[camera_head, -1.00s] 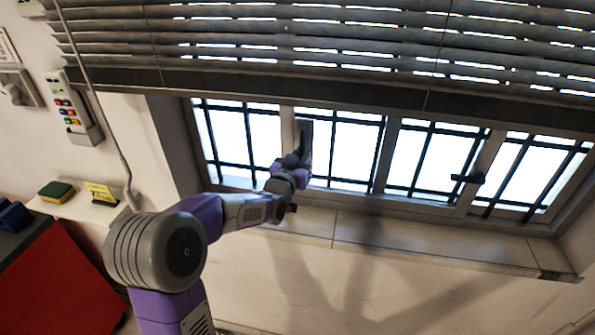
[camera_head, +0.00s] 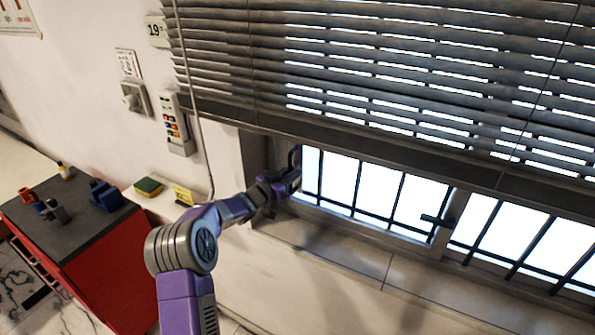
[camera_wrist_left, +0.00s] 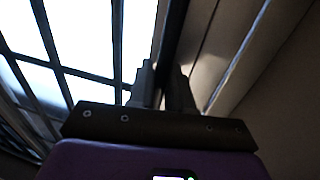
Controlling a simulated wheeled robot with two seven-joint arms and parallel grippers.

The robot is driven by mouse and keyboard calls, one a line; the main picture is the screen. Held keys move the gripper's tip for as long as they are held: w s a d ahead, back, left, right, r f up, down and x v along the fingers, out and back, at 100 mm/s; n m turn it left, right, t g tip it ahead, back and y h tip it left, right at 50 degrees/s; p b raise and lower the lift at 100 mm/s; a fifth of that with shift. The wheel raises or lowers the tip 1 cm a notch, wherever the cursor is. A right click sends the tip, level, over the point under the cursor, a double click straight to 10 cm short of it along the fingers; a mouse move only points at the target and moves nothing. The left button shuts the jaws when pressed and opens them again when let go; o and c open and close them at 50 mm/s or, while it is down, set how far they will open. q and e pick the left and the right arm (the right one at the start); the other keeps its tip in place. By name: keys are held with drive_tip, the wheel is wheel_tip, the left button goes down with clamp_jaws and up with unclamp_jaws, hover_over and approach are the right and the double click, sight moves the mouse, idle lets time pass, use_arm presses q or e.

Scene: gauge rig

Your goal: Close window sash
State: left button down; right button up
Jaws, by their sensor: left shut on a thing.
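The window sash (camera_head: 338,211) is a framed pane with dark bars behind it, at the left part of the window in the head view. A dark upright handle (camera_head: 295,158) stands at its left edge, close to the left side of the window opening. My left gripper (camera_head: 290,183) is at this handle. In the wrist view, the gripper fingers (camera_wrist_left: 162,88) are shut around a dark upright bar (camera_wrist_left: 172,40), which is the handle. The fingertips are small and dark in the head view. My right gripper is not in view.
A slatted blind (camera_head: 400,90) hangs over the window's upper part. A second dark latch (camera_head: 437,221) sits on the frame to the right. A sill (camera_head: 340,252) runs below. A cord (camera_head: 192,90) hangs left, above a small shelf with a sponge (camera_head: 148,187). A red cabinet (camera_head: 110,270) stands lower left.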

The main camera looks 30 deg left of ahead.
use_arm(q)
drive_tip(key=shift+a+r, duration=0.2)
drive_tip(key=shift+a, duration=0.1)
drive_tip(key=c, duration=1.4)
unclamp_jaws()
drive_tip(key=shift+o, duration=0.9)
drive_tip(key=shift+a+f, duration=0.1)
drive_tip(key=shift+f, duration=0.05)
wheel_tip(320, 180, up, 10)
drive_tip(key=shift+r+p, duration=0.1)
drive_tip(key=shift+p, duration=1)
